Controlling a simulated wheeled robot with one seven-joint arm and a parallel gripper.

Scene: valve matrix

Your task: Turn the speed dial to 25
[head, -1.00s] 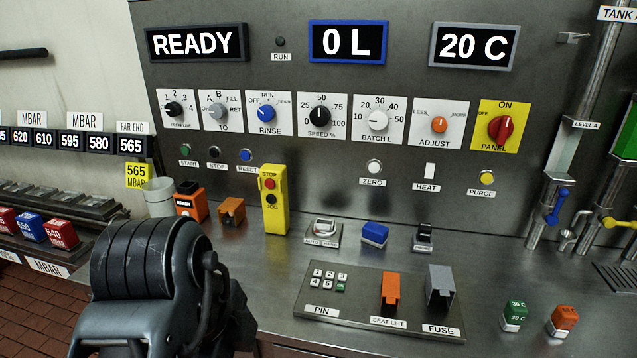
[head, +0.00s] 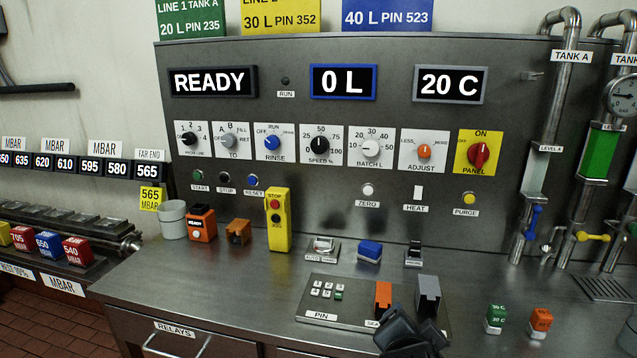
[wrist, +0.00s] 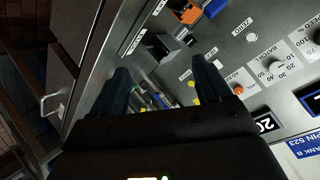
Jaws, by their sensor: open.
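The speed dial (head: 319,145) is a black round knob on a white plate marked 0, 25, 50, 75 and 100, in the middle of the panel's dial row. In the head view a dark part of my arm shows at the bottom, in front of the fuse block.
The batch dial (head: 370,146) is right of the speed dial, the rinse dial (head: 272,142) left. A yellow stop/jog box (head: 278,220) stands below. The orange seat lift cover (head: 383,297) and grey fuse block (head: 428,295) rise from the counter. The counter's left front is clear.

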